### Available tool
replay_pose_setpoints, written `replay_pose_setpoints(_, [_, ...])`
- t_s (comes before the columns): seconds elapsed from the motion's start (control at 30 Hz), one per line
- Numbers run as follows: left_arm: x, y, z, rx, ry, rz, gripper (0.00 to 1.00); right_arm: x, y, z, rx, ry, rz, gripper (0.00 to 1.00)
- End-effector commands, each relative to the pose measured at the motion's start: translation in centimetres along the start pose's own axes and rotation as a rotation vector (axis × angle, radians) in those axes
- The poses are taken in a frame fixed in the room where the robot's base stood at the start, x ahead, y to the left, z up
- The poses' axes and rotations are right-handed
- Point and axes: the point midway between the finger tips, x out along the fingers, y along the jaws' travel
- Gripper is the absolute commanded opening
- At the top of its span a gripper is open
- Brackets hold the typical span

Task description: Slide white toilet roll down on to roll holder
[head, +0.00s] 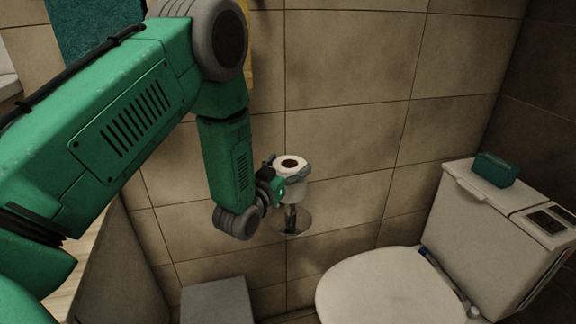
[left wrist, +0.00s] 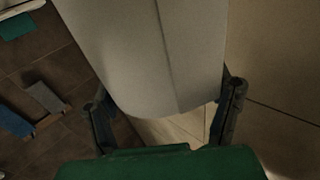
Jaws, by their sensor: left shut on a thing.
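The white toilet roll (head: 297,191) is upright near the tiled wall, with its dark core hole facing up. My left gripper (head: 282,187) is shut on its side. In the left wrist view the roll (left wrist: 150,50) fills the upper middle, with one finger of my gripper (left wrist: 165,105) on each side. The roll holder (head: 291,222) shows below the roll as a round shiny plate with a dark upright part. The roll is above the plate and roughly in line with it. I cannot tell whether the post is inside the core. My right gripper is not in view.
A white toilet (head: 385,285) stands at the right, with a green box (head: 495,169) on its cistern (head: 470,205). A grey box-like thing (head: 217,300) is on the floor below my arm. The tiled wall (head: 350,110) around the holder is clear.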

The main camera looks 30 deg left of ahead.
Motion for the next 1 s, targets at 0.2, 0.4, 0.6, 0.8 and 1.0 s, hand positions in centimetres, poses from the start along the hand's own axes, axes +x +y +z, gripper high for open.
replay_pose_setpoints(0.2, [0.0,-0.1,0.9,-0.001,0.0,0.0,0.38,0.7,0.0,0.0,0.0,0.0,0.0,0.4])
replay_pose_setpoints(0.4, [-0.1,-0.1,1.7,-0.001,0.0,-0.001,0.38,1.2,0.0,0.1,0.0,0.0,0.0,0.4])
replay_pose_setpoints(0.6, [-0.1,-0.2,2.4,0.0,0.0,-0.001,0.38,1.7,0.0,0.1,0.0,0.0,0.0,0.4])
replay_pose_setpoints(0.8, [-0.1,-0.2,3.0,0.0,0.0,-0.002,0.38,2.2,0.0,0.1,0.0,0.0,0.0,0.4])
replay_pose_setpoints(1.0, [-0.2,-0.2,3.7,0.0,0.001,-0.002,0.38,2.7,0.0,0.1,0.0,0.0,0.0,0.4])
